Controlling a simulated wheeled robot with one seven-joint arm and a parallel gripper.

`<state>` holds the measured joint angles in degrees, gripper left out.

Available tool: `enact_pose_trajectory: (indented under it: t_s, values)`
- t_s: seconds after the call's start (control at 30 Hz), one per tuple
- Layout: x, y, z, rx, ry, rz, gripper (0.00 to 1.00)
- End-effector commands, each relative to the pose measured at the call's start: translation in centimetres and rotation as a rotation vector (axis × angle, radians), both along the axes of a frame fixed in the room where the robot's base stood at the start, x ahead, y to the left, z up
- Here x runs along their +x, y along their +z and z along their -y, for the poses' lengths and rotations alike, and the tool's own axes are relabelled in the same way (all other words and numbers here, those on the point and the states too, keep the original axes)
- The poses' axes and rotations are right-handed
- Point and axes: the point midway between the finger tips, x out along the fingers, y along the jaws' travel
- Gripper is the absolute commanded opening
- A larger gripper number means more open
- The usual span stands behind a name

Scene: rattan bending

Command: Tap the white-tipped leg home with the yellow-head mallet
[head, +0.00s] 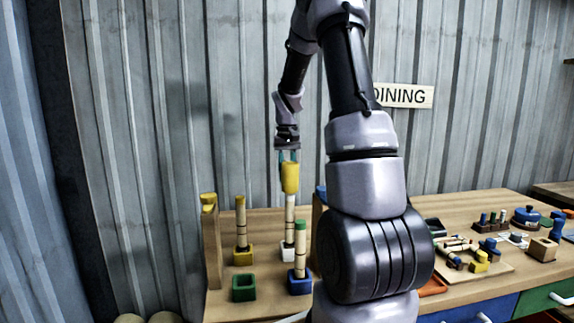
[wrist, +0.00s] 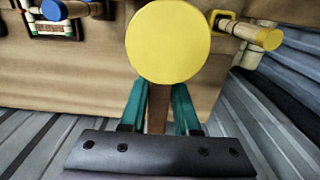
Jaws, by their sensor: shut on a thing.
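My gripper (head: 289,157) points down, its teal fingers shut on the brown handle of the yellow-head mallet. In the wrist view the handle (wrist: 158,110) runs between the fingers, and the round yellow mallet head (wrist: 168,42) fills the upper middle. In the head view the yellow mallet head (head: 290,178) appears at the top of a tall pale leg (head: 290,218). That leg stands upright in a white socket (head: 288,253). Its top is hidden by the head, so I cannot see a white tip or tell whether they touch.
A yellow-topped leg (head: 241,225) stands in a yellow socket, and a green-topped leg (head: 300,248) in a blue socket. A green socket (head: 243,288) is empty. A yellow-capped wooden post (head: 210,240) stands left. Several small parts lie on the bench right of my arm.

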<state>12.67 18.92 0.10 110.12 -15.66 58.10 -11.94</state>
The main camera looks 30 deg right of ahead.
Motion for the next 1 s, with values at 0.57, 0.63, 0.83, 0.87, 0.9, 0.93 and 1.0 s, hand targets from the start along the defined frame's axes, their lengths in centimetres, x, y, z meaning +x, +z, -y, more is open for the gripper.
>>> enact_pose_trajectory:
  t_s: [0.57,0.63,0.83,0.87,0.9,0.93,1.0]
  values:
    - [0.0,1.1,0.0,-0.001,0.001,0.003,0.00]
    - [0.0,1.6,0.0,-0.002,0.001,0.002,0.00]
    - [0.0,2.0,0.0,0.000,0.001,0.001,0.00]
    - [0.0,2.0,0.0,0.000,0.001,0.001,0.00]
    - [0.0,2.0,0.0,0.000,0.001,0.001,0.00]
    - [0.0,2.0,0.0,0.000,0.001,0.001,0.00]
    - [0.0,2.0,0.0,0.000,0.001,0.001,0.00]
